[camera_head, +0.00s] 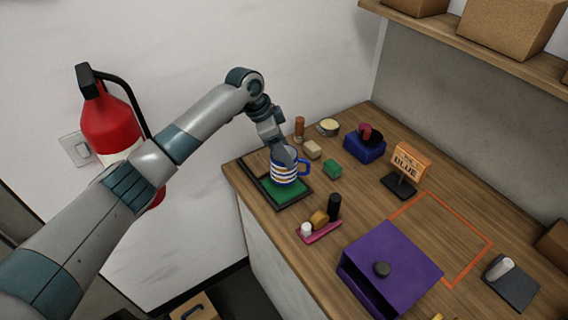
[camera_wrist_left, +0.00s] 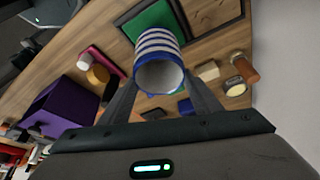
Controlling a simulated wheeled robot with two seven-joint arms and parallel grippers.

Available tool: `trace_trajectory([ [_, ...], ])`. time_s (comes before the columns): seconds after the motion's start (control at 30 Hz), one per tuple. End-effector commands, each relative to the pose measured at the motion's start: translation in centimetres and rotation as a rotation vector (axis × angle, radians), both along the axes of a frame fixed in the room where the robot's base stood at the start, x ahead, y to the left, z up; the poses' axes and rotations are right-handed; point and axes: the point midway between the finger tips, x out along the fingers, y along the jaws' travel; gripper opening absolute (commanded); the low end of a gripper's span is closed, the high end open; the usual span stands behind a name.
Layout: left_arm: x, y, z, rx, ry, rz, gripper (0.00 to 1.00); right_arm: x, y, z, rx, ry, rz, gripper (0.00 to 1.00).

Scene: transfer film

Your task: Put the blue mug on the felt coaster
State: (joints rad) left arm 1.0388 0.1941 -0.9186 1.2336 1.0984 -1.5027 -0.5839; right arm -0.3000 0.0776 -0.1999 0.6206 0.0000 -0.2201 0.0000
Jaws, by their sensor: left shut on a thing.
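The blue mug (camera_head: 282,176), with white and blue stripes and a blue handle, is over the green felt coaster (camera_head: 287,195) in the head view. My left gripper (camera_head: 285,160) is shut on the mug from above. In the left wrist view the mug (camera_wrist_left: 158,45) sits between the two fingers (camera_wrist_left: 160,82), its open mouth towards the camera and the green felt (camera_wrist_left: 148,22) behind it. The mug hides part of the felt. I cannot tell whether its base touches the felt. My right gripper is not in view.
The felt lies in a dark-framed tray (camera_head: 252,168) at the counter's left end. Close by are a green block (camera_head: 331,169), a beige block (camera_head: 312,149) and a pink tray (camera_head: 319,233) with small items. A purple box (camera_head: 400,258) and a sign (camera_head: 408,163) stand further right.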

Motion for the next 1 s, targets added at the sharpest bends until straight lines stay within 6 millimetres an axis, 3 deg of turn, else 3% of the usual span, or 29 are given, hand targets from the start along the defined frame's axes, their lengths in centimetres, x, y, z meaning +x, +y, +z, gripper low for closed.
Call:
trace_trajectory([
  [0.33,0.0,0.0,0.0,-0.002,-0.001,-0.001,0.09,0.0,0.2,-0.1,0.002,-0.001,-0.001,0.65],
  [0.73,0.0,0.0,-3.6,-0.001,-0.001,-0.001,0.09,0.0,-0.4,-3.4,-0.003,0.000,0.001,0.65],
  [1.0,0.0,0.0,-3.9,-0.002,-0.002,-0.001,0.09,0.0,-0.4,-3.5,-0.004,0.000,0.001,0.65],
])
